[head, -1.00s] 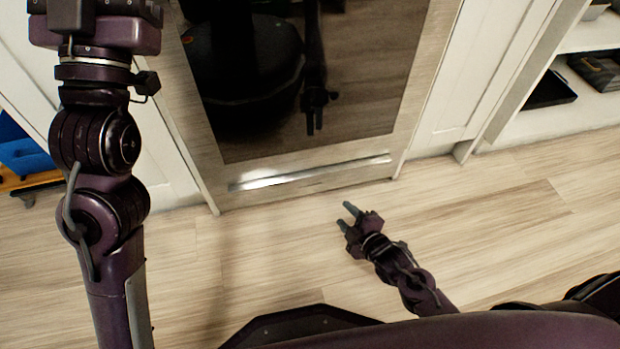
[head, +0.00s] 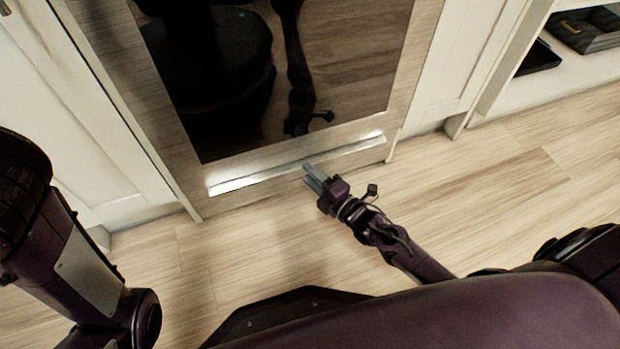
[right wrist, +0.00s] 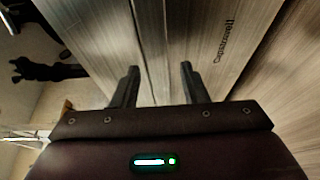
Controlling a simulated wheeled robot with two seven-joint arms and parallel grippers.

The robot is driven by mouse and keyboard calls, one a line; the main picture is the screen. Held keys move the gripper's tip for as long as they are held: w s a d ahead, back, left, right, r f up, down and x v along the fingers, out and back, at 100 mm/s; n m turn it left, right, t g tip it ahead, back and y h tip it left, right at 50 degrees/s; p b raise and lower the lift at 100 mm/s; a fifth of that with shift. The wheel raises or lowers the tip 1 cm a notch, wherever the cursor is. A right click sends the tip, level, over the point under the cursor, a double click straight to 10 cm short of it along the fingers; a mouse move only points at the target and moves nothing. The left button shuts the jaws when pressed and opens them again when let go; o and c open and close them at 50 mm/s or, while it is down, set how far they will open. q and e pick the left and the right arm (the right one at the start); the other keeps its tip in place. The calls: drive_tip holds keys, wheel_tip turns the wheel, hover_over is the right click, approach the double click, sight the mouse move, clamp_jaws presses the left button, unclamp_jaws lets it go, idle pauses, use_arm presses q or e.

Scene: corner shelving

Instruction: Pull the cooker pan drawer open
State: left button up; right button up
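The cooker pan drawer (head: 240,199) is the low wood-look panel under the dark glass door. It looks shut. A long pale handle strip (head: 350,149) runs along it. My right gripper (head: 308,175) is just in front of this strip, near its middle. Its fingers point at the front; whether they touch it I cannot tell. In the right wrist view the two fingers (right wrist: 158,80) are spread, with a grey-brown front panel (right wrist: 190,40) and a dark seam beyond them. Nothing shows held. My left arm is at the left edge; its gripper is out of view.
The dark glass door (head: 300,80) reflects my arm. White cabinet fronts (head: 455,75) flank the cooker on both sides. An open shelf with dark boxes (head: 590,30) stands at the upper right. The wooden floor (head: 500,200) before the drawer is clear.

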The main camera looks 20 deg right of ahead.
drive_tip(key=shift+w+a, duration=0.2)
drive_tip(key=shift+w, duration=0.15)
drive_tip(key=c, duration=0.9)
clamp_jaws()
drive_tip(key=shift+s+d, duration=0.1)
